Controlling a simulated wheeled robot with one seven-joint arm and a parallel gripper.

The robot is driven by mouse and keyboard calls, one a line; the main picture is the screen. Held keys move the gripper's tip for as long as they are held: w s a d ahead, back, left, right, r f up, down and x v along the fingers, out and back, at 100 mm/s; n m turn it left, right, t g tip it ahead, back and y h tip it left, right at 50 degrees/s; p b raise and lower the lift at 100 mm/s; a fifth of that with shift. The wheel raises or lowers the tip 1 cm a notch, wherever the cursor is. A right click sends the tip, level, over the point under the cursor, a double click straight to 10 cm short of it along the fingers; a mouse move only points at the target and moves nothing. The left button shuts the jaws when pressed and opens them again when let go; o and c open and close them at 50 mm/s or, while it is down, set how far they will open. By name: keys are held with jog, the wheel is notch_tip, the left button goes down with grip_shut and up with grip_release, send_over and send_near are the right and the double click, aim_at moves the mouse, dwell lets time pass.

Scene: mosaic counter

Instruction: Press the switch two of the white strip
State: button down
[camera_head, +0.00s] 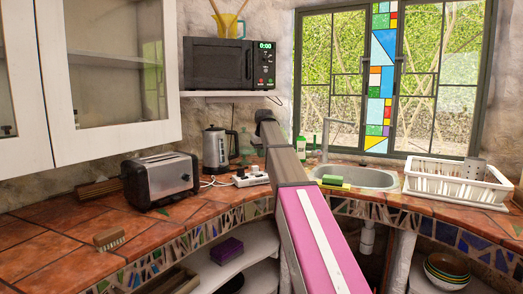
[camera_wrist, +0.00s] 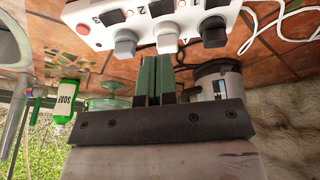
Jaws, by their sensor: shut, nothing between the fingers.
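The white strip (camera_head: 250,179) lies on the tiled counter, left of my arm. In the wrist view the strip (camera_wrist: 88,32) fills the top edge, seen upside down. It carries dark rocker switches (camera_wrist: 111,17), small number labels and a row of blocky plugs or sockets: a grey one (camera_wrist: 125,43), a white one (camera_wrist: 167,40) and a dark one (camera_wrist: 214,33). My gripper (camera_wrist: 155,60) is shut and empty, its green fingers pointing at the strip's near side by the white block. Whether they touch it I cannot tell. In the head view my arm hides the gripper.
A kettle (camera_head: 216,150) and a toaster (camera_head: 161,181) stand to the left of the strip, with a white cable (camera_wrist: 268,30) beside it. A green soap bottle (camera_wrist: 66,101), the sink (camera_head: 357,179) and a dish rack (camera_head: 456,184) are to the right.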

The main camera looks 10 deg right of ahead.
aim_at(261, 175)
jog(key=x, duration=0.5)
jog(key=s+x, duration=0.1)
jog(key=x, duration=0.2)
jog(key=shift+w+d+f, duration=0.1)
jog(key=shift+d+f, duration=0.1)
jog(key=shift+d, duration=0.05)
jog(key=shift+f, duration=0.4)
